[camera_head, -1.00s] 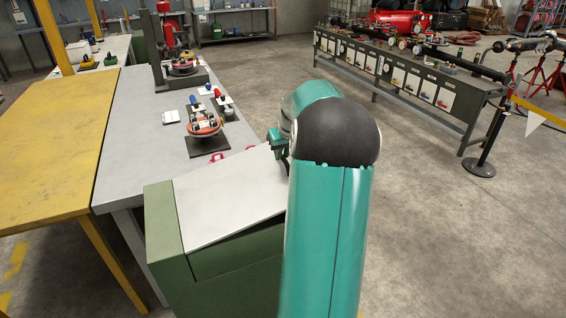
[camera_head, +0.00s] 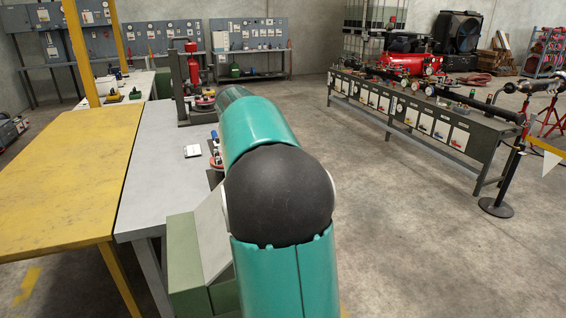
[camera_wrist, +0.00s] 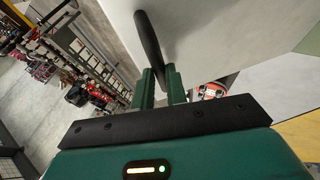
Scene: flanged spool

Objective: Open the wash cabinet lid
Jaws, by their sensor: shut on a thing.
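The wash cabinet (camera_head: 188,272) is a green box at the lower middle of the head view, partly hidden by my arm. Its pale grey lid (camera_head: 213,238) is tilted up from the box, and much of it is hidden behind my arm. In the wrist view the lid (camera_wrist: 215,35) fills the upper middle, with a black bar handle (camera_wrist: 149,38) on it. My gripper (camera_wrist: 160,76) has its two green fingers closed around the lower end of this handle. In the head view my gripper is hidden behind my own arm.
A grey table (camera_head: 150,190) and a yellow table (camera_head: 70,190) stand left of the cabinet. A long dark bench (camera_head: 420,115) and a barrier post (camera_head: 503,180) stand at the right. The floor between is open.

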